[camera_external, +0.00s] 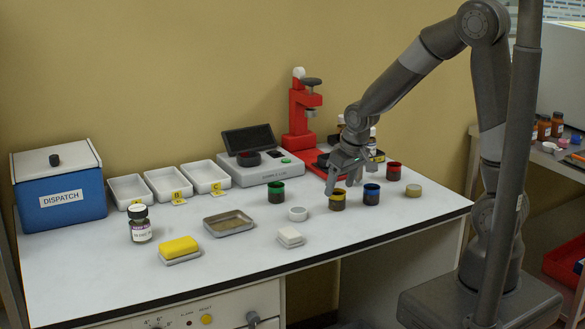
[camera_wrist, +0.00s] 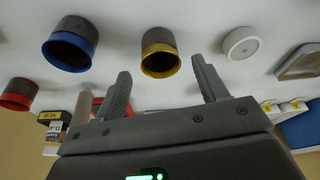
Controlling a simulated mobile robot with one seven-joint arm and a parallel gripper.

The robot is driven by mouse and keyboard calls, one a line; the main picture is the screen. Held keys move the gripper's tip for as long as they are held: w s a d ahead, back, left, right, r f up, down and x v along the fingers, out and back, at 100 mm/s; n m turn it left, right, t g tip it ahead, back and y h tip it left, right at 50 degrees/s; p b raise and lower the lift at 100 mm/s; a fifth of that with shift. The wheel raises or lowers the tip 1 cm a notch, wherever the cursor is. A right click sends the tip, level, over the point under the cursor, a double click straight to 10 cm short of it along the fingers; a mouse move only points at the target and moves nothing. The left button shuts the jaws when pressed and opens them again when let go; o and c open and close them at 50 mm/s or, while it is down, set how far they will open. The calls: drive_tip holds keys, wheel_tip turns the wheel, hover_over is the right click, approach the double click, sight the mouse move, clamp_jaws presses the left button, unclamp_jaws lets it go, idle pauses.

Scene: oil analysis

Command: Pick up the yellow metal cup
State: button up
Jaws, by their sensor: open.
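The yellow metal cup (camera_external: 337,200) has a yellow rim and a dark body. It stands upright on the white table in the external view, between a blue-rimmed cup (camera_external: 371,194) and a white round lid (camera_external: 298,213). My gripper (camera_external: 343,181) is open and empty, just above and behind the yellow cup. I see no contact between the fingers and the cup.
A red-rimmed cup (camera_external: 394,171), a tan round tin (camera_external: 413,191) and a green-rimmed cup (camera_external: 276,192) stand nearby. A red press (camera_external: 299,115) and a grey device (camera_external: 248,175) are behind. A white block (camera_external: 289,236) lies in front, with clear table around it.

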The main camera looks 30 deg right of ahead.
sight(336, 196)
drive_tip(key=shift+x, duration=2.25)
drive_tip(key=shift+s, duration=0.15)
drive_tip(key=shift+c, duration=0.3)
drive_tip(key=c, duration=1)
